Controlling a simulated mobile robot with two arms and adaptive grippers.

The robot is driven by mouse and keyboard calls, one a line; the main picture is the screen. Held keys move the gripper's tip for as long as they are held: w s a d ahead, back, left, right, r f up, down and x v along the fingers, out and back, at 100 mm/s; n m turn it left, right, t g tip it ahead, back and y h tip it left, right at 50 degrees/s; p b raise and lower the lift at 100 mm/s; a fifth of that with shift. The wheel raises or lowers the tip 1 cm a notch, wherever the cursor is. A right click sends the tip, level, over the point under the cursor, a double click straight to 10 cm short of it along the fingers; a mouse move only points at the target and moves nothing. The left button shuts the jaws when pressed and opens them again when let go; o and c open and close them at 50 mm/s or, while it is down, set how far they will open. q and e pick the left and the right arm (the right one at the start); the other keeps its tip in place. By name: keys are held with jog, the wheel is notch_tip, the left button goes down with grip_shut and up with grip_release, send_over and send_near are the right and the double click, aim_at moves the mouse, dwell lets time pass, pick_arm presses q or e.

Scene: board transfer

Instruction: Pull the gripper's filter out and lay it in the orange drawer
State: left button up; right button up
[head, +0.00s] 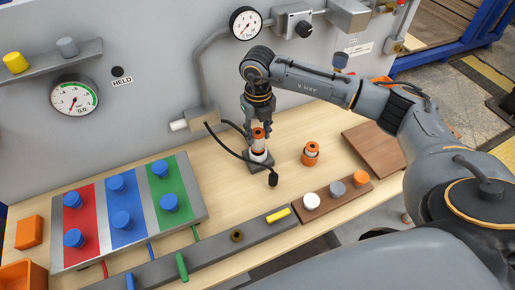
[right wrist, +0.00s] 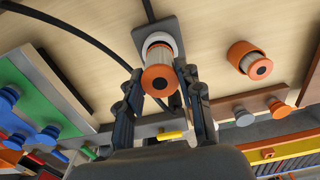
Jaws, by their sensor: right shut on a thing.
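The filter (head: 258,146), a pale ribbed cylinder with orange ends, stands upright in a white ring on a dark base (head: 262,167). My right gripper (head: 259,126) comes down from above and is shut on its orange top. In the right wrist view, the orange end of the filter (right wrist: 158,80) lies between the fingertips, and its pale body runs into the white ring. An orange open-topped container (head: 22,277), apparently the drawer, is partly cut off at the lower left. My left gripper is not in view.
A second orange-ended cylinder (head: 310,153) stands just right of the filter. A black cable (head: 232,150) curves close by.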

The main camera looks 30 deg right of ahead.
aim_at(258, 133)
jog(key=shift+r+p, duration=1.25)
jog(key=shift+r, duration=1.05)
jog(key=shift+s+f, duration=0.1)
